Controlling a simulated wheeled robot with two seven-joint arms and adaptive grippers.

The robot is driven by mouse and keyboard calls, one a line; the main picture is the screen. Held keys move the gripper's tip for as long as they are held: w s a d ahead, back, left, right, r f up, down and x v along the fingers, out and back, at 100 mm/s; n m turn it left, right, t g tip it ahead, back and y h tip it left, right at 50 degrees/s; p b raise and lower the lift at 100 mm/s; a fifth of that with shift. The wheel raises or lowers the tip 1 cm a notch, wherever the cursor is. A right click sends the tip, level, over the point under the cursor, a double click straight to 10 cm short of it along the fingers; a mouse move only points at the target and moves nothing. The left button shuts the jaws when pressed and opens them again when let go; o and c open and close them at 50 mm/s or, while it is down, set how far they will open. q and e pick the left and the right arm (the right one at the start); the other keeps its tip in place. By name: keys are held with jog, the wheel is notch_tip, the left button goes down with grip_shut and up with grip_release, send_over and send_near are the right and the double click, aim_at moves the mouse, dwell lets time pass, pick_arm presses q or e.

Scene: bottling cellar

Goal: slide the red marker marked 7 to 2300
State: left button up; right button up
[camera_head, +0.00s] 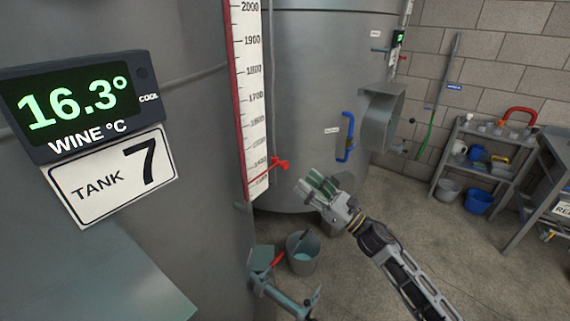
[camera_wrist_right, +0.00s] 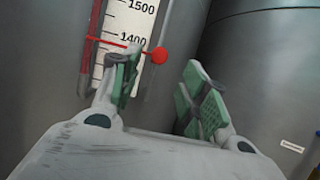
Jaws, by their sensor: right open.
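The tank 7 sign (camera_head: 110,176) hangs on the near tank at left. A white level scale (camera_head: 254,95) with a red edge runs down beside it; its top is cut off just above 2000, so 2300 is out of view. The red marker (camera_head: 277,164) sits low on the scale, near 1400. In the right wrist view its round red knob (camera_wrist_right: 159,55) shows just beyond the fingers. My right gripper (camera_head: 318,186) is open and empty, a little right of and below the marker, apart from it. My left gripper is not in view.
A second steel tank (camera_head: 325,60) with a blue handle (camera_head: 347,137) stands behind. A grey bucket (camera_head: 302,253) and a valve with a red lever (camera_head: 277,259) are below. A shelf rack (camera_head: 478,160) stands at right. Open floor lies between.

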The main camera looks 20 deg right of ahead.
aim_at(287, 166)
jog(key=shift+p+x, duration=0.45)
jog(key=shift+x, duration=1.9)
jog(key=shift+p+x, duration=0.4)
jog(key=shift+x, duration=1.9)
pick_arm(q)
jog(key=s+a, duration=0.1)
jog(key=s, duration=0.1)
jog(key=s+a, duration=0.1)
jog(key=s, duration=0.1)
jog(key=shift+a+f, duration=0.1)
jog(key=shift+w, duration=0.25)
pick_arm(e)
grip_shut()
